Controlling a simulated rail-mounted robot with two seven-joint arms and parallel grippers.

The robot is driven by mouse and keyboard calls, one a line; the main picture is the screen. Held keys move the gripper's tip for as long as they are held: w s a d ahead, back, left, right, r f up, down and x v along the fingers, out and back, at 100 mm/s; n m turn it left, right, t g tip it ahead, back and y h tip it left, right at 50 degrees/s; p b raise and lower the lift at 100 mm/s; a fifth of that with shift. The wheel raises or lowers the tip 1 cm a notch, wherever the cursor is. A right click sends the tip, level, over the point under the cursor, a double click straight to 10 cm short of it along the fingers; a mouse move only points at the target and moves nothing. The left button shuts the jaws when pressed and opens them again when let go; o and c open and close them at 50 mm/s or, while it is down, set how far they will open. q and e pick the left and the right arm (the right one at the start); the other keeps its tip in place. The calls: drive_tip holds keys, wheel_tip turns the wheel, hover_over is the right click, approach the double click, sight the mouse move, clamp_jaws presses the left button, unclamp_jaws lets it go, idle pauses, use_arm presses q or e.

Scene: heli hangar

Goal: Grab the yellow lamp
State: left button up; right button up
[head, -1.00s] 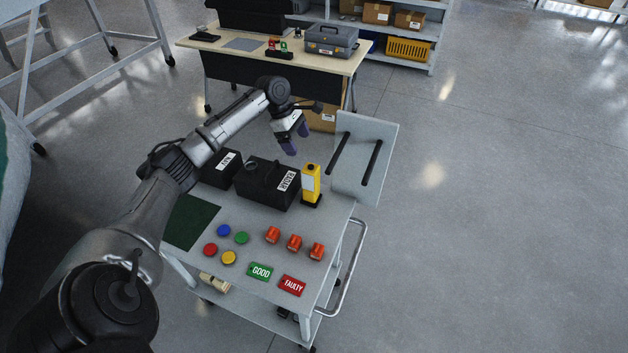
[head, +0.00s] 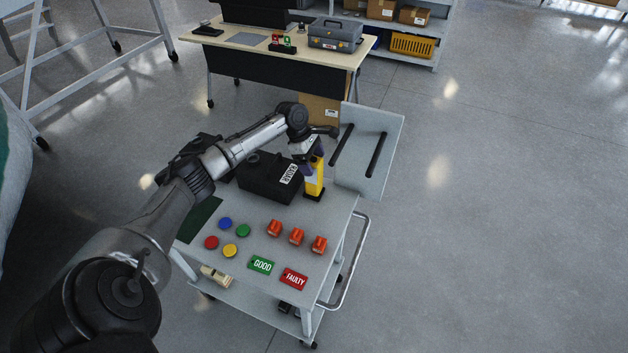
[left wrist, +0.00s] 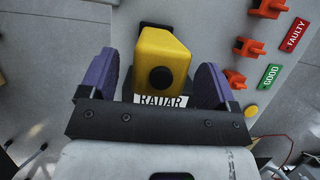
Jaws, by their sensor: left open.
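The yellow lamp (head: 315,184) stands upright on the back right of the cart top, beside the black radar box (head: 268,178). My left gripper (head: 312,165) is at the lamp's upper part, coming from above. In the left wrist view the yellow lamp (left wrist: 161,62) lies between the two purple fingers of my left gripper (left wrist: 160,82). The fingers are apart, with a gap showing on each side of the lamp. In the head view the gripper hides the lamp's top. My right gripper is not in view.
The cart top (head: 215,268) also carries red switches (head: 297,236), coloured buttons (head: 229,250), a GOOD plate (head: 261,265) and a FAULTY plate (head: 293,279). An upright panel with black handles (head: 378,180) stands close behind and right of the lamp.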

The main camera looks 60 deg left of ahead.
use_arm(q)
drive_tip(key=shift+w+d+f, duration=0.15)
drive_tip(key=shift+d+f, duration=0.05)
drive_tip(key=shift+f, duration=0.45)
drive_tip(key=shift+r, duration=0.1)
clamp_jaws()
